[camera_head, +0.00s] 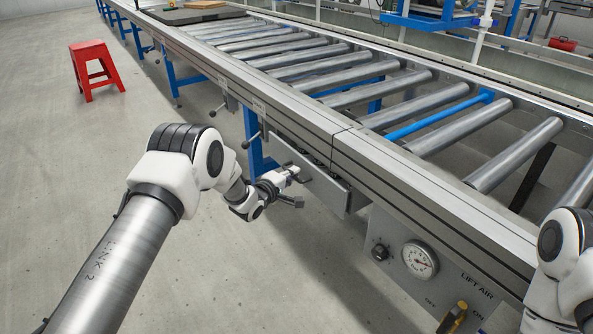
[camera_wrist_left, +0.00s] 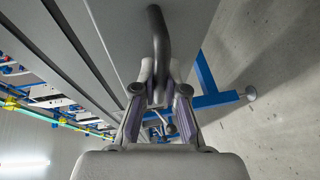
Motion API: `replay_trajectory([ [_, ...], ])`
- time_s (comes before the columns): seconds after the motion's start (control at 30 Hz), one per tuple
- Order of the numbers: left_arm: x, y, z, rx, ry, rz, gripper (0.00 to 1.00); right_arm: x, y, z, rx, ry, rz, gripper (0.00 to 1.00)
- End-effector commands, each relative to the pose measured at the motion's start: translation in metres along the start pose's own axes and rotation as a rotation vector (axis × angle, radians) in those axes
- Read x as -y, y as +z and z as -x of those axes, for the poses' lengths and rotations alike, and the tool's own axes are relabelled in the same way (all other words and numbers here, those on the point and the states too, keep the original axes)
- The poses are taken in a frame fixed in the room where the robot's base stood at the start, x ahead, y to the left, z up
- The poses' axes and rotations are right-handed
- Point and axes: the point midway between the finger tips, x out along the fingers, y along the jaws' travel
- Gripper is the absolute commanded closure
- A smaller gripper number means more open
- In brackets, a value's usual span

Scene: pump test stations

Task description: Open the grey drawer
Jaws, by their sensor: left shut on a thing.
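The grey drawer (camera_head: 325,190) sits under the side rail of the roller conveyor, left of the gauge panel. A dark gap shows above its front, and it looks pulled out a little. My left gripper (camera_head: 293,187) is at the drawer front. In the left wrist view, the dark curved handle (camera_wrist_left: 157,30) stands out from the drawer's grey face (camera_wrist_left: 190,25) and runs down between the fingers of my left gripper (camera_wrist_left: 159,88), which are shut on it. My right gripper is out of view; only part of my right arm shows at the right edge.
The roller conveyor (camera_head: 345,140) runs along above the drawer. A panel with a pressure gauge (camera_head: 420,260) and a yellow-and-black valve handle (camera_head: 452,317) is right of it. A red stool (camera_head: 94,68) stands far left. The floor before the drawer is clear.

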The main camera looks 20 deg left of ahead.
Motion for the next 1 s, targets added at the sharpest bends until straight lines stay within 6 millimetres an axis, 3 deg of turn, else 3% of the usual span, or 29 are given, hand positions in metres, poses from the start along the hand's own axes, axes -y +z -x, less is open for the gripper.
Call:
replay_trajectory([
  [0.3, 0.008, -0.026, 0.062, -0.003, -0.007, 0.006, 1.00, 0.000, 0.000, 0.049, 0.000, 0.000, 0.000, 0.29],
  [0.6, 0.025, -0.053, 0.126, -0.003, -0.006, 0.004, 1.00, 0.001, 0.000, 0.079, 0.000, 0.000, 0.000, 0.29],
  [0.8, 0.033, -0.064, 0.154, -0.003, -0.003, 0.003, 1.00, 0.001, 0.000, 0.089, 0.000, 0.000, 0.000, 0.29],
  [1.0, 0.038, -0.069, 0.167, -0.001, -0.002, 0.002, 1.00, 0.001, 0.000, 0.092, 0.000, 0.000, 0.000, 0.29],
])
